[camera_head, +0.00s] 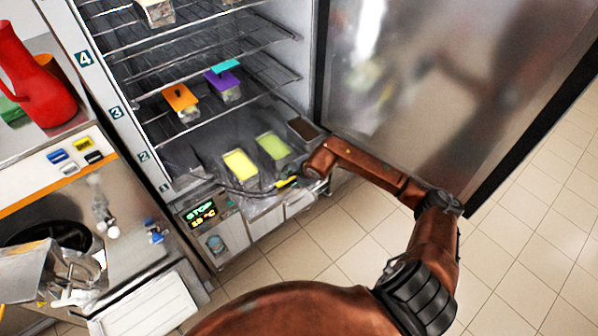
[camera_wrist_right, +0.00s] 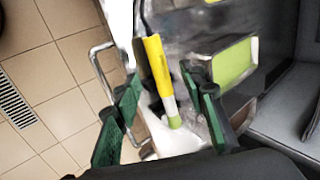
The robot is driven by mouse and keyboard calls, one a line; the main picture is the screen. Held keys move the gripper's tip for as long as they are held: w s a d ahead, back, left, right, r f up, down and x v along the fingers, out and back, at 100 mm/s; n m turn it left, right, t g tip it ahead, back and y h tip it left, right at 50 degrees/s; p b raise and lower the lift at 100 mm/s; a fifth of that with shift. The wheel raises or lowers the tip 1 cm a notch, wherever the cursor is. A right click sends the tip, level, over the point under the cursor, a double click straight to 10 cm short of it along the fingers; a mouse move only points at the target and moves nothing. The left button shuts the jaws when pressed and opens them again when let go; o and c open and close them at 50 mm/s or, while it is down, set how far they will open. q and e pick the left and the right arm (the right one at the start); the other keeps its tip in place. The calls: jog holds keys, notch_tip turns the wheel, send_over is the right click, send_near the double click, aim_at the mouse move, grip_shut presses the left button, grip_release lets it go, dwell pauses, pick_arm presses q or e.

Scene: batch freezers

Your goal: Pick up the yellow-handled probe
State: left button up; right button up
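The yellow-handled probe (camera_head: 287,182) lies at the front of the freezer's lowest level, with a dark cable running left from it. In the right wrist view the probe (camera_wrist_right: 157,66) has a yellow handle and a yellow-green lower end. My right gripper (camera_wrist_right: 164,82) is open, with its two green-padded fingers on either side of the probe and a visible gap to it. In the head view my right arm reaches in from the right, and its fingers are mostly hidden there. My left gripper is not in view.
A yellow tub (camera_head: 240,164) and a green tub (camera_head: 272,146) stand just behind the probe. Wire shelves (camera_head: 210,62) with lidded tubs are above. The open freezer door (camera_head: 420,80) stands behind my right arm. A counter with a red jug (camera_head: 36,80) is at left.

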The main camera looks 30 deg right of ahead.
aim_at(287, 182)
jog(key=p+x, duration=0.2)
jog(key=x, duration=0.3)
jog(key=shift+s+d+f, duration=0.1)
jog(key=shift+f, duration=0.05)
jog(key=shift+w+f, duration=0.2)
jog(key=shift+f, duration=0.15)
grip_shut()
